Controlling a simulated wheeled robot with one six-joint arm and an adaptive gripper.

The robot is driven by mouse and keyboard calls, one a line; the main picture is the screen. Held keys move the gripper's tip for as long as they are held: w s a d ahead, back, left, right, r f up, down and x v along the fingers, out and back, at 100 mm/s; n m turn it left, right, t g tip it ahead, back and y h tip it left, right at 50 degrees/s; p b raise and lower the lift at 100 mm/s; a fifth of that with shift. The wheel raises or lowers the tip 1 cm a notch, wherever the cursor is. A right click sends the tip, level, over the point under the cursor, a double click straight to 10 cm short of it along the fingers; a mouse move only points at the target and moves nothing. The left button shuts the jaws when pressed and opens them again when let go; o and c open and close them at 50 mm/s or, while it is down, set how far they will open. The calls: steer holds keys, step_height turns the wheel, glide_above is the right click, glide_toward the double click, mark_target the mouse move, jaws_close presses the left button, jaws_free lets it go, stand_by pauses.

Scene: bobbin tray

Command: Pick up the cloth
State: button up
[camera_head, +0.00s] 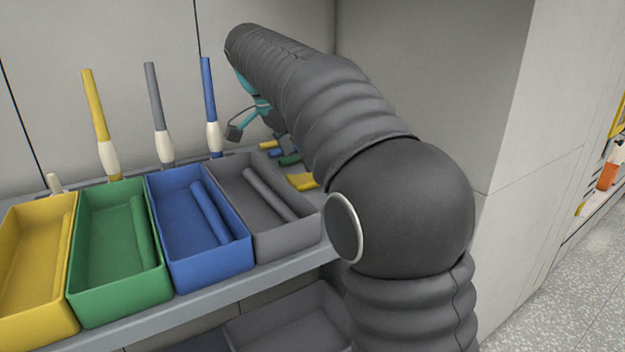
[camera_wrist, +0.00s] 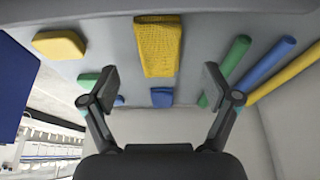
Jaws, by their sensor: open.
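A yellow cloth (camera_wrist: 158,38) with a woven texture lies flat on the grey shelf in the wrist view, in the upper middle. My gripper (camera_wrist: 161,82) is open, its two fingers spread wide with nothing between them. In the picture, the cloth is just above the gap between the fingertips, apart from both. In the head view, my gripper (camera_head: 247,122) is partly hidden behind my arm, over the back of the shelf. Small yellow, blue and green pieces lie near it there; I cannot tell which is the cloth.
A yellow block (camera_wrist: 60,45), a green block (camera_wrist: 88,79) and a blue block (camera_wrist: 162,97) lie near the cloth. In the head view, yellow (camera_head: 18,240), green (camera_head: 75,300), blue (camera_head: 212,262) and grey (camera_head: 290,240) bins line the shelf front.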

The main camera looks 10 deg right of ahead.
mark_target(305, 174)
steer(key=shift+b+x, duration=0.3)
steer(key=shift+x, duration=1.95)
steer(key=c, duration=1.1)
